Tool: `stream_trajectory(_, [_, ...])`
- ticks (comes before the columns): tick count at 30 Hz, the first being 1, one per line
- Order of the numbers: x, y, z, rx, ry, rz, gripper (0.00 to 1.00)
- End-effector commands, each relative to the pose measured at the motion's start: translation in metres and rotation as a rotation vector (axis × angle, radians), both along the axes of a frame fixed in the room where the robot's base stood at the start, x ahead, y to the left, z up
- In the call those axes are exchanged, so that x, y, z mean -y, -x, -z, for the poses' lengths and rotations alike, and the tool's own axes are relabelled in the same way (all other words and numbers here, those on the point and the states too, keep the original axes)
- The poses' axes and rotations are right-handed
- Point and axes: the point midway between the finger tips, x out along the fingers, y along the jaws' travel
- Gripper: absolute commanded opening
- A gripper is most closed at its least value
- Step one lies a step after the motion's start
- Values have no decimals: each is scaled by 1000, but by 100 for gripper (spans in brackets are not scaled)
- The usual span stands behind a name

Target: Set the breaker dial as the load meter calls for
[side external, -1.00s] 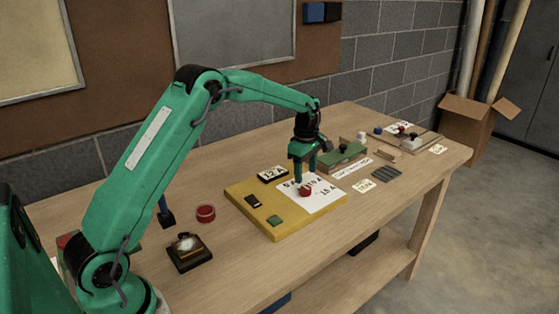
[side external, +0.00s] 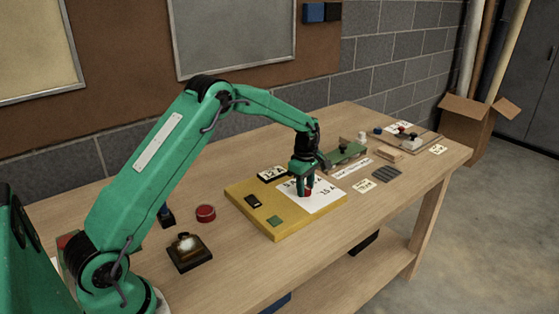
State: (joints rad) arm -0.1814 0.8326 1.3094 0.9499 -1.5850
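The yellow panel (side external: 265,222) lies on the bench. It bears a white card (side external: 325,203) with amp labels; "15 A" shows at its right, while other labels are partly covered. The red breaker dial (side external: 307,193) is on this card. A small meter display (side external: 272,173) at the panel's back edge seems to read about 12 A, but the digits are small. My gripper (side external: 307,189) points down over the dial, with its fingers on either side of it. The fingers hide part of the dial and its pointing direction. I cannot tell whether they press on it.
A black switch (side external: 253,201) and a green square (side external: 275,220) are on the panel. A red round tin (side external: 205,213) and a dark box with a gauge (side external: 188,251) stand at left. A green board (side external: 346,155) and a wood block (side external: 388,155) lie behind right.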

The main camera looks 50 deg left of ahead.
Motion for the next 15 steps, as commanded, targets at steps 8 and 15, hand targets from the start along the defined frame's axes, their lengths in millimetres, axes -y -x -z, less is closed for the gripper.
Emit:
stream_trajectory(8, [0, 0, 0, 0, 0, 2, 9])
stream_trajectory(15, [0, 0, 0, -1, -2, 43, 9])
